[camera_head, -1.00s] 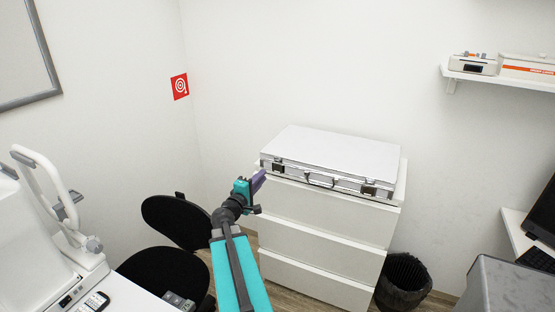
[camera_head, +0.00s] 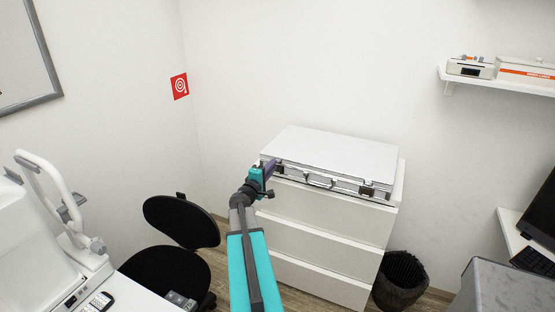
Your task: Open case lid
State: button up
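The case (camera_head: 340,148) is white with silver edges and lies flat on a white drawer cabinet (camera_head: 318,239). Its lid is shut. A handle (camera_head: 318,180) is at the middle of its front, with a dark latch (camera_head: 367,190) on the right side of the front. The left latch is mostly hidden by my gripper (camera_head: 270,168), which is at the left front corner of the case. The gripper's purple fingers overlap the case's front edge in this view; I cannot tell whether they touch it. The fingers are too small to show whether they are open or shut.
A black chair (camera_head: 180,222) stands left of the cabinet. A black waste bin (camera_head: 402,278) stands at its right. A white machine (camera_head: 50,235) is at the far left, and a grey box (camera_head: 505,290) is at the lower right. The wall above the case is clear.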

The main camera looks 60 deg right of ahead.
jog(key=shift+d+p, duration=0.3)
jog(key=shift+d, duration=0.75)
grip_shut()
dwell(0.8)
